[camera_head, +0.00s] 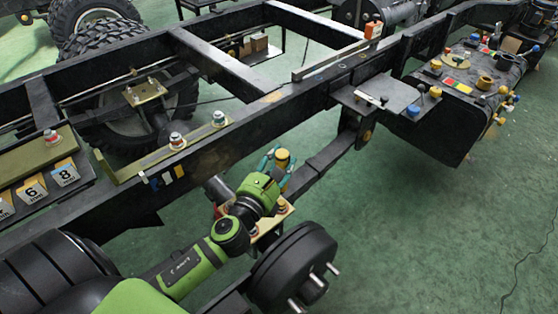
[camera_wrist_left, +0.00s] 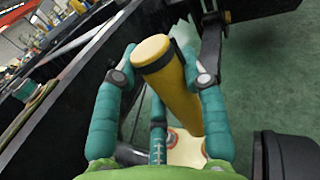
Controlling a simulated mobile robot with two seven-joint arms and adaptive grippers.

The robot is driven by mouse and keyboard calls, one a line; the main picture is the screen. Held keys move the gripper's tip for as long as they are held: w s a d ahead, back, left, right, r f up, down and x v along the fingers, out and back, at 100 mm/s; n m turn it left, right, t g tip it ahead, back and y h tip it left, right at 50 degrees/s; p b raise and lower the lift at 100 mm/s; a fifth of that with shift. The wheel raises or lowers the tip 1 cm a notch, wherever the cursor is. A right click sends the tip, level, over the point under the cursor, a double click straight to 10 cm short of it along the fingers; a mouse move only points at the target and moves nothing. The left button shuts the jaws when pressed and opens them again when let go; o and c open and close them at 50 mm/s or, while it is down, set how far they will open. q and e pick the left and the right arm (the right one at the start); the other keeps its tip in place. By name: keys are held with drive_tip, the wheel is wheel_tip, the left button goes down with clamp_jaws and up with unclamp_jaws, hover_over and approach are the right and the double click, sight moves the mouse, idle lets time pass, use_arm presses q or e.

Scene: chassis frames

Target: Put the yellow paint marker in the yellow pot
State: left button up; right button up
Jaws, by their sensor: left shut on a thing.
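My left gripper (camera_head: 277,163), with teal fingers, is shut on the yellow paint marker (camera_head: 283,157) beside the chassis rail. In the left wrist view the marker (camera_wrist_left: 184,92) is a thick yellow cylinder with a dark band near its top end, tilted between the fingers of my left gripper (camera_wrist_left: 163,76). A dark-yellow, cup-like piece (camera_head: 485,83) stands on the black tank at the right; it may be the yellow pot, but it is too small to be sure. It is well apart from my gripper. My right gripper is not in view.
The black chassis rail (camera_head: 235,132) runs diagonally behind my gripper. A grey shelf (camera_head: 385,92) juts from it. The black tank (camera_head: 440,112) carries several small coloured parts. A black hub (camera_head: 292,262) is below my gripper. Green floor is clear at the lower right.

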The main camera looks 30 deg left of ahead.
use_arm(q)
wheel_tip(320, 180, up, 3)
drive_tip(key=shift+f+p, duration=0.15)
drive_tip(key=shift+p, duration=0.75)
drive_tip(key=shift+f, duration=0.1)
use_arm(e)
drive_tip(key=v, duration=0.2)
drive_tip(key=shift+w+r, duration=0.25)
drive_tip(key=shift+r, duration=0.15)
